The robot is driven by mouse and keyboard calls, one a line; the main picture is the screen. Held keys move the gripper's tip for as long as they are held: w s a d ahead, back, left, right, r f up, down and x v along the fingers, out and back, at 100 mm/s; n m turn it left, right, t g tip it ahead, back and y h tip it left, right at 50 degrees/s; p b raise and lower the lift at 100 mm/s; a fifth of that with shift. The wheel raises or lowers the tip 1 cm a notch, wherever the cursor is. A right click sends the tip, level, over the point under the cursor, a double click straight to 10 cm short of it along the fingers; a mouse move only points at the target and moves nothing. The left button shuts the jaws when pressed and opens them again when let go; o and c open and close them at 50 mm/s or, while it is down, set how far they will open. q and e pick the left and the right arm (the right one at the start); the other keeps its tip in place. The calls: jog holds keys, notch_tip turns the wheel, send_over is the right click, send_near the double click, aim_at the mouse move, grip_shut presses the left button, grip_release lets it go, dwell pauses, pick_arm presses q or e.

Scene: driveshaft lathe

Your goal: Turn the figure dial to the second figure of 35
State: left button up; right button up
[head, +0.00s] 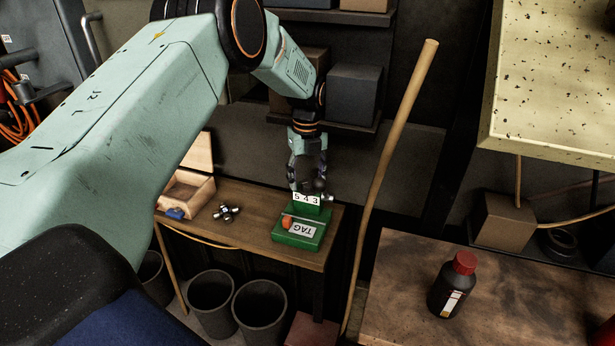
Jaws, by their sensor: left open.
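A green device (300,236) sits at the right end of the wooden bench. It has a white strip with the figures 5 4 3 (306,198) along its raised back part. On its lower front are an orange-red knob (287,222) and a white label reading TAG (302,229), upside down. My left gripper (309,184) reaches down from above, just behind and over the figure strip. It is open. A small metallic round part (327,198) shows at the right end of the strip. I cannot tell whether the fingers touch the device. My right gripper is out of view.
An open wooden box (190,190) and dark-and-silver metal parts (226,213) lie left on the bench (255,205). Black bins (260,305) stand below. A long wooden pole (392,160) leans close right. A red-capped dark bottle (452,285) stands on the right table.

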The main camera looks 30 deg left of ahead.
aim_at(307, 181)
pick_arm(q)
notch_tip(307, 181, up, 12)
dwell(0.7)
jog(key=shift+s+f, duration=0.1)
jog(key=shift+f, duration=0.05)
dwell(0.5)
